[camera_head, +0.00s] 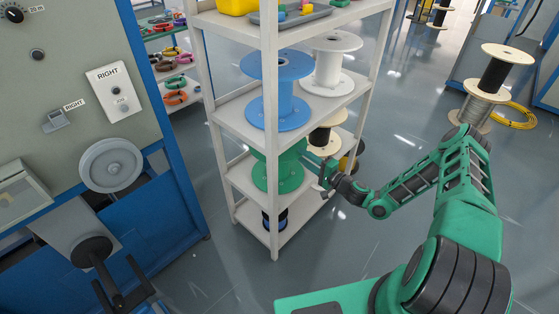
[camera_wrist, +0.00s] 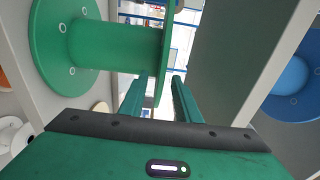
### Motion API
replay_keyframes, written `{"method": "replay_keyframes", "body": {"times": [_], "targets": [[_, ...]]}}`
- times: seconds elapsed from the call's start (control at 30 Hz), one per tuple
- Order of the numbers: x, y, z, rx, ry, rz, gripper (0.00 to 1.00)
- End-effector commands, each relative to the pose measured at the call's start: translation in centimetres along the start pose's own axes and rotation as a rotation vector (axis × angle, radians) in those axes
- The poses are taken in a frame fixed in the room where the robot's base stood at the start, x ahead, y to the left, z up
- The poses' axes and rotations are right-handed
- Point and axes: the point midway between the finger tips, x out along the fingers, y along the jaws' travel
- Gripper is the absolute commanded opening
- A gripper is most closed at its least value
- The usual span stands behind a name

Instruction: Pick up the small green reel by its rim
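The small green reel (camera_head: 279,176) stands upright on a lower shelf of the white rack, below the blue reel. My gripper (camera_head: 325,172) is at the rack's right side, beside the reel's upper rim. In the wrist view, which is turned sideways, the green reel (camera_wrist: 120,48) fills the upper left. Its nearer rim (camera_wrist: 166,50) appears edge-on between the two fingers of my gripper (camera_wrist: 158,88). The fingers are apart, with a gap visible beside the rim. Whether either finger touches it cannot be told.
A blue reel (camera_head: 277,90) and a white reel (camera_head: 331,66) stand on the shelf above. A cream-flanged reel (camera_head: 322,138) is close behind my gripper. The shelf board (camera_wrist: 225,55) runs close beside the right finger.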

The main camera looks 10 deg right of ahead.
Motion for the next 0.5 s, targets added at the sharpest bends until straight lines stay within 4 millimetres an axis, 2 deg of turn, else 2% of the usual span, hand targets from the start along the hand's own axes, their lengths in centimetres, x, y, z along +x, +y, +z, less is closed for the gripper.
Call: {"method": "replay_keyframes", "body": {"times": [0.3,0.5], "targets": [[4.1,0.0,0.2,-0.002,-0.001,0.0,0.3],[4.5,0.0,0.2,0.0,0.0,0.0,0.3]]}}
